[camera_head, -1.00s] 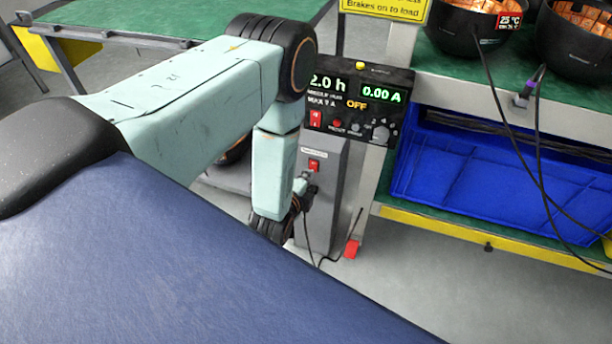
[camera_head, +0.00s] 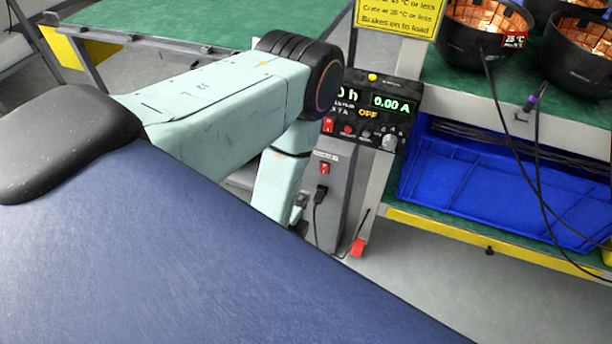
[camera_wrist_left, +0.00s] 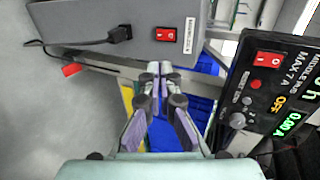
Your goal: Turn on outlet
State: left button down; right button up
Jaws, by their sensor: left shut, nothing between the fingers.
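The outlet is a grey box (camera_head: 336,212) on a post, with a small red rocker switch (camera_head: 324,168) and a black plug (camera_head: 320,190) seated below it. In the left wrist view the switch (camera_wrist_left: 166,34) and the plug (camera_wrist_left: 120,34) with its black cable show at the top. I cannot tell the switch's position. My left gripper (camera_wrist_left: 160,68) is shut and empty, its fingertips together, apart from the switch and just below it in that picture. In the head view the gripper is mostly hidden behind my body. My right gripper is not in view.
A black control panel (camera_head: 372,104) above the outlet reads OFF and 0.00 A, with its own red switch and knobs. A rack with a blue tray (camera_head: 468,190) and black pots (camera_head: 486,34) stands to the right. A red tag (camera_head: 357,248) hangs low by the post.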

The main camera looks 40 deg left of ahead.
pick_arm(q)
jog(key=shift+s, duration=0.15)
jog(key=f+m+t, duration=0.1)
jog(key=m, duration=1.1)
jog(key=f+m+t, duration=0.1)
jog(key=f+m, duration=0.1)
jog(key=m, duration=1)
jog(key=s+f+m+t, duration=0.1)
jog(key=f+m, duration=0.1)
jog(key=m, duration=1)
jog(key=shift+d+y, duration=0.1)
jog(key=shift+y, duration=0.3)
